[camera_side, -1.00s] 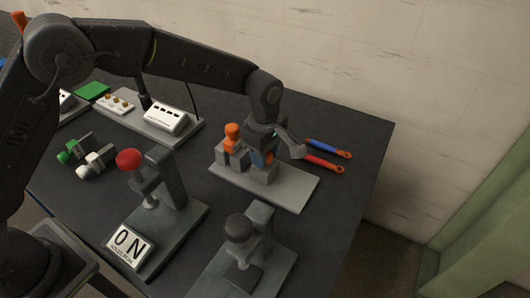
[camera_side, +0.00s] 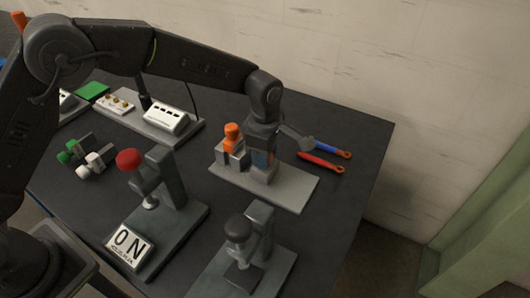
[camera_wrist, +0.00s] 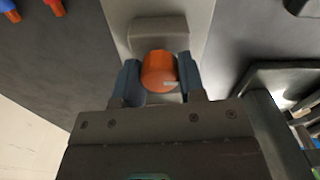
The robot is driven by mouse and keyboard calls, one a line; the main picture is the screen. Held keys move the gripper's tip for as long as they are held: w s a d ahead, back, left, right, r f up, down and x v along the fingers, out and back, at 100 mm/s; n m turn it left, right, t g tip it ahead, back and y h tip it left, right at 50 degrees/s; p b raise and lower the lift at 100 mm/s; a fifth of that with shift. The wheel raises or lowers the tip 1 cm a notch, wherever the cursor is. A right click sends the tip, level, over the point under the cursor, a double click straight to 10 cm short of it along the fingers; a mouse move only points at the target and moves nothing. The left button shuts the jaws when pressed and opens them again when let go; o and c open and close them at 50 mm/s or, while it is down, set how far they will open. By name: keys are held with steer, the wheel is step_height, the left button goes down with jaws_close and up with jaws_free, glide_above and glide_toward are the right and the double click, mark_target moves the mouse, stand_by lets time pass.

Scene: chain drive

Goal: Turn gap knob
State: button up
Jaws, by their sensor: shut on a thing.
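The orange gap knob (camera_wrist: 159,72) sits between the two blue fingers of my gripper (camera_wrist: 160,76) in the wrist view, and the gripper is shut on it. A small pale mark shows on the knob's lower edge.
Red-handled (camera_side: 321,161) and blue-handled (camera_side: 333,149) tools lie right of the fixture. A press with a red ball (camera_side: 129,159) and one with a dark knob (camera_side: 238,229) stand in front. A white-topped unit (camera_side: 166,119) stands at the back left.

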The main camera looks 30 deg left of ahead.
steer(key=o, duration=0.9)
steer(key=shift+o, duration=0.2)
step_height(320, 180, up, 14)
